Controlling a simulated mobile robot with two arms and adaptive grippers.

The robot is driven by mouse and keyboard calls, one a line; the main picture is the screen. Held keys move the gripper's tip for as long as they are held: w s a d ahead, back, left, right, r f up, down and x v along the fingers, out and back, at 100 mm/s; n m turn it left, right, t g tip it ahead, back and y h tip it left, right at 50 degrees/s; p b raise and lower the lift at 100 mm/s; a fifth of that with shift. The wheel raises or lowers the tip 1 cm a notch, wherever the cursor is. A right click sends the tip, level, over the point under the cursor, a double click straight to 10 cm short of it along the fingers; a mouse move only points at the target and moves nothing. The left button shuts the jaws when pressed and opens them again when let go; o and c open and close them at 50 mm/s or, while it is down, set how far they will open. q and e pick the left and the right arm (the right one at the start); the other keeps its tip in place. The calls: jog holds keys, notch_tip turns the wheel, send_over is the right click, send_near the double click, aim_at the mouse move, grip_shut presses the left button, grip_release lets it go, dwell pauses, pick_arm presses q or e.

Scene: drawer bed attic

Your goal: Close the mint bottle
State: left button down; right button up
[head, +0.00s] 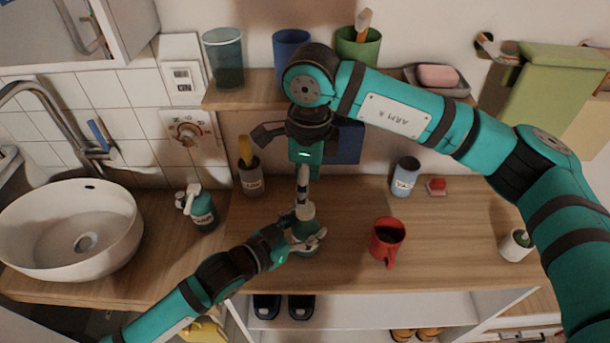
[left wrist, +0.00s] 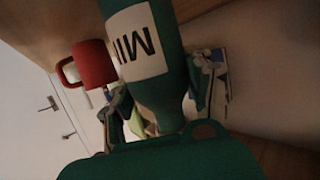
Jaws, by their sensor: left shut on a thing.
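The mint bottle (head: 305,228) is teal and stands upright on the wooden counter in the head view. In the left wrist view the bottle (left wrist: 165,55) shows large, with a white label that is partly readable. My left gripper (head: 303,238) is shut around its body from the lower left, with a finger on each side. My right gripper (head: 303,177) points down directly above the bottle, close to its narrow top. Its fingers overlap the bottle's top in the picture. I cannot tell whether they hold a cap or touch the neck.
A red mug (head: 387,241) stands right of the bottle. A pump bottle (head: 202,210) and a sink (head: 75,230) are on the left.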

jog(key=n, duration=0.5)
jog(key=shift+r, duration=0.15)
jog(key=n, duration=0.7)
jog(key=shift+r, duration=0.2)
pick_arm(q)
jog(key=shift+f, duration=0.1)
pick_arm(e)
jog(key=n, duration=0.7)
jog(key=shift+r, duration=0.15)
jog(key=n, duration=0.5)
jog(key=shift+r+h, duration=0.15)
jog(key=shift+h, duration=0.15)
jog(key=shift+f, duration=4.05)
